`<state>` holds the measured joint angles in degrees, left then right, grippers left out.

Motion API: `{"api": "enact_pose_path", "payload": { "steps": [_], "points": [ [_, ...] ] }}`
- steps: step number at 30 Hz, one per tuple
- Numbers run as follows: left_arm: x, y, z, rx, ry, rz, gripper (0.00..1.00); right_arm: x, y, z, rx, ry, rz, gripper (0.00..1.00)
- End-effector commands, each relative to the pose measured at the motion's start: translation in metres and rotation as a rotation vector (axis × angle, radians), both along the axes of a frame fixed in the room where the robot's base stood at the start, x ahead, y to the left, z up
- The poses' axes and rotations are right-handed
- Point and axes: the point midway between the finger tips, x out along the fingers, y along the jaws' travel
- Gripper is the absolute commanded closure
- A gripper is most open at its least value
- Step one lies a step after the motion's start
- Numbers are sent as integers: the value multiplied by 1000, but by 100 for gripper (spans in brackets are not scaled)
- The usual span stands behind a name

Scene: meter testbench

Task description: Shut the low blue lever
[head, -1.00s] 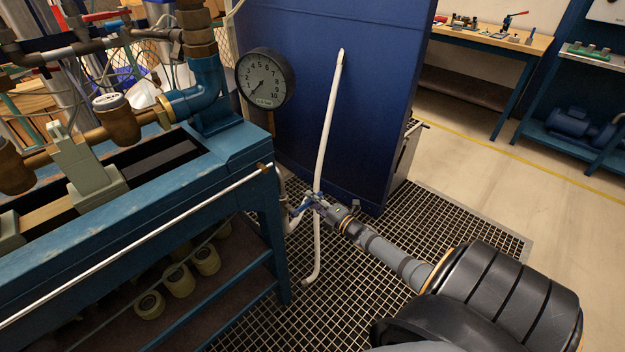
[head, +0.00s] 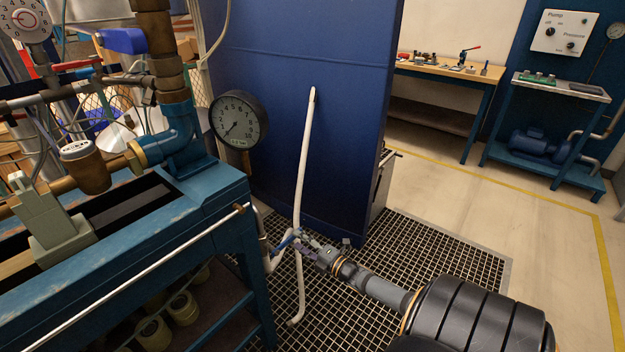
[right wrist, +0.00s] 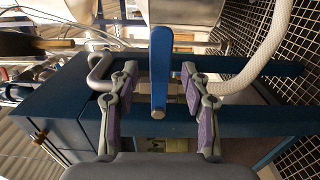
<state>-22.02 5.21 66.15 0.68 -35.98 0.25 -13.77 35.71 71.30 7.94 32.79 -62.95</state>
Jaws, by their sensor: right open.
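The low blue lever (head: 287,239) shows as a small blue piece beside the bench's right leg, partly hidden by my right gripper. In the right wrist view the blue lever (right wrist: 160,62) is a flat bar, its end between the two fingers. My right gripper (right wrist: 160,88) is open, with purple-padded fingers on either side of the lever. A gap shows between the lever and each finger. In the head view my right gripper (head: 304,246) reaches in from the right, at the lever. My left gripper is in neither view.
The blue bench (head: 215,212) stands at left, with a gauge (head: 239,119) above its corner. A white hose (head: 305,150) hangs beside my gripper. A blue panel (head: 275,60) stands behind. Another blue handle (head: 122,40) is higher at left. Floor grating (head: 430,245) lies below.

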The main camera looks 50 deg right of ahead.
Motion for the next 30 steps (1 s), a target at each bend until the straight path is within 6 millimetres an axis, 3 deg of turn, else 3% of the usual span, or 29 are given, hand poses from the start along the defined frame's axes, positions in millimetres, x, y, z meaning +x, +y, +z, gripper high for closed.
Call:
{"api": "enact_pose_path", "payload": {
  "steps": [6,12,30],
  "points": [
    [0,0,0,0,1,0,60,-54,-4,-2,-3,7,3,53],
    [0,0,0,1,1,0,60,-78,-6,0,-1,2,1,53],
    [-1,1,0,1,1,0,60,-82,-7,0,-1,1,0,53]
  ]
}}
